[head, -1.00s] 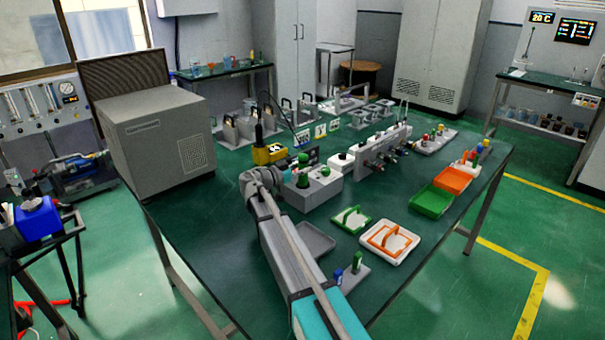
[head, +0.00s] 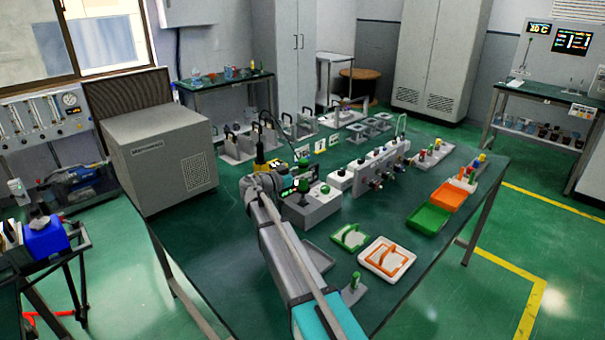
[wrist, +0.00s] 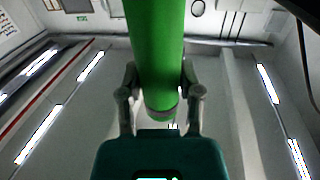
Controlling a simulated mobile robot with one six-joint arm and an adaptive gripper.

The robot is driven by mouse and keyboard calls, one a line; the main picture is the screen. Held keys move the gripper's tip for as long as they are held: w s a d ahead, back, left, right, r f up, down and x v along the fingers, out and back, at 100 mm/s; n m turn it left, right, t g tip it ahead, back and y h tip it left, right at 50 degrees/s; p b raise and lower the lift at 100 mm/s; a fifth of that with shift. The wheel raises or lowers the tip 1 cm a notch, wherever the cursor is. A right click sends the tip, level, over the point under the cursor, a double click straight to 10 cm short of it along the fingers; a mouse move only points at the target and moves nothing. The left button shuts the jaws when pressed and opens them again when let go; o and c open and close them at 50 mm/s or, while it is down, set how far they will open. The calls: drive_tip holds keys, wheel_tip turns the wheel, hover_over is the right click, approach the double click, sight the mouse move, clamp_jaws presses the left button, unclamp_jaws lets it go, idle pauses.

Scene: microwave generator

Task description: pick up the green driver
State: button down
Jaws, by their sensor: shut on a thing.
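In the wrist view my gripper (wrist: 160,76) is shut on a thick bright green cylinder, which I take for the green driver (wrist: 155,35). Its near end has a greyish cap close to the palm, and its far part runs out of the top of the picture. A finger lies along each side. In the head view my arm crosses the table, but the gripper and what it holds cannot be made out.
A white tray with an orange handle (head: 398,260) and a green-handled one (head: 351,237) lie right of my arm. A grey box with green knobs (head: 315,211) stands just beyond. Green and orange bins (head: 429,218) sit at the right edge. The wrist view shows mostly ceiling and walls.

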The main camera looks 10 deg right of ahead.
sight(299, 161)
drive_tip(key=shift+r+p, duration=1.7)
drive_tip(key=shift+r, duration=0.6)
wheel_tip(299, 161, up, 8)
drive_tip(key=p, duration=0.7)
drive_tip(key=shift+f+p, duration=0.25)
drive_tip(key=shift+p, duration=0.15)
drive_tip(key=shift+f, duration=0.1)
